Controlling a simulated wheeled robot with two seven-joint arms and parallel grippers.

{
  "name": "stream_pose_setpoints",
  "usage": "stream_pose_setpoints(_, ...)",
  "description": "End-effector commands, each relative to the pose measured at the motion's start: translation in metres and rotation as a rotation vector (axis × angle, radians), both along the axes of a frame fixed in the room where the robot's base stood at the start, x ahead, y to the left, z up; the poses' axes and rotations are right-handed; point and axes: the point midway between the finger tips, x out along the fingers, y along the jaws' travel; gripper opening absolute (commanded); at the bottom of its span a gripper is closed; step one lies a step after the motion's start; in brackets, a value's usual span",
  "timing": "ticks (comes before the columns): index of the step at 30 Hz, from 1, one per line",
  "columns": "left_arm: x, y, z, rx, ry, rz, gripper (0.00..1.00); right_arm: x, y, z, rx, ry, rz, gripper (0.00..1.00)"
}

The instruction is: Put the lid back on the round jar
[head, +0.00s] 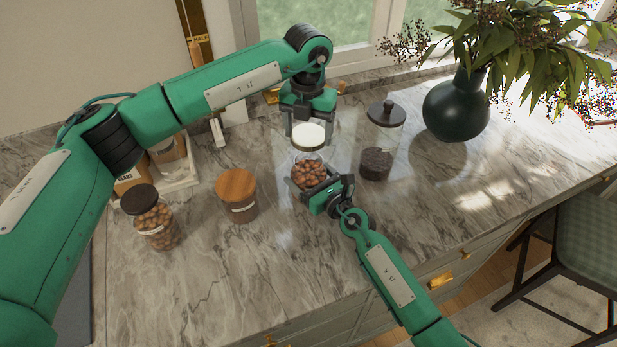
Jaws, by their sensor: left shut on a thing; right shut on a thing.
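A round glass jar (309,174) filled with brown nuts stands near the middle of the counter. My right gripper (318,190) is shut on it from the front right, its fingers beside the jar's lower body. A round lid (308,133) with a pale top is directly above the jar's mouth. My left gripper (308,126) comes down from above and is shut on the lid. The lid looks roughly level. Whether it touches the jar's rim cannot be told from this angle.
A tall glass jar (376,165) with a dark knobbed lid stands close on the right. A wooden-lidded jar (237,192) and a dark-lidded nut jar (153,217) stand left. A dark vase (457,107) holds leafy branches. The front of the marble counter (260,285) is clear.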

Motion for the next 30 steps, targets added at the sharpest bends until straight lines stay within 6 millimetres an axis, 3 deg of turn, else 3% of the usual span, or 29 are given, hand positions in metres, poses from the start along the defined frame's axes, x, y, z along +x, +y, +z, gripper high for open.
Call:
stream_pose_setpoints(12,0.000,0.000,-0.049,0.002,0.002,0.000,0.53,0.000,0.000,0.000,-0.001,0.000,0.000,0.45)
stream_pose_setpoints(30,0.000,0.000,-0.053,0.002,0.002,0.000,0.53,0.000,0.000,-0.001,-0.001,0.000,0.000,0.45)
